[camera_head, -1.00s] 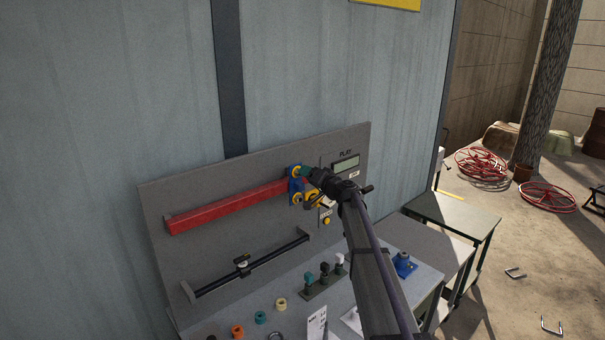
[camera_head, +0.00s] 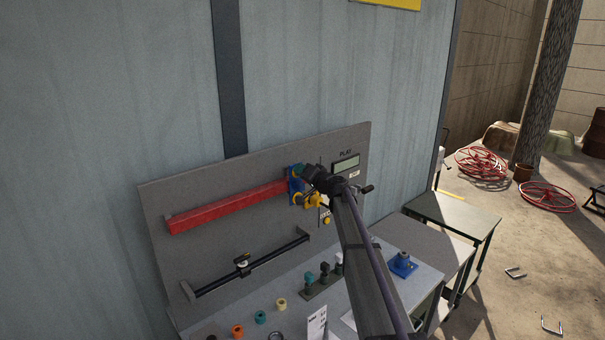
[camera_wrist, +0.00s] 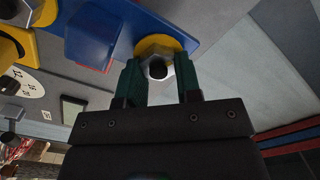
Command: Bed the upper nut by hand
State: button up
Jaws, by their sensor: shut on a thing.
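The upper nut (camera_wrist: 156,66) is a grey hex nut with a dark bore. It sits against a yellow washer (camera_wrist: 157,45) on the blue plate (camera_wrist: 115,35). In the wrist view, the teal fingers of my gripper (camera_wrist: 160,76) are shut on its two sides. In the head view my gripper (camera_head: 303,170) is at the top of the blue plate (camera_head: 294,188), at the right end of a red beam (camera_head: 228,207), and covers the nut. A second grey nut (camera_wrist: 23,10) and more yellow parts (camera_head: 309,201) are lower on the plate. Whether the upper nut touches its washer is unclear.
The grey backboard (camera_head: 200,252) carries a display (camera_head: 346,164) to the right of my gripper and a black rail (camera_head: 255,268) below. The bench holds coloured rings (camera_head: 261,317), upright tools (camera_head: 310,280) and a blue block (camera_head: 403,264). My arm crosses the bench's right part.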

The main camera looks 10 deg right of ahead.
jog(key=m, duration=0.4)
jog(key=shift+f, duration=0.1)
jog(key=o, duration=0.9)
jog(key=shift+d, duration=0.1)
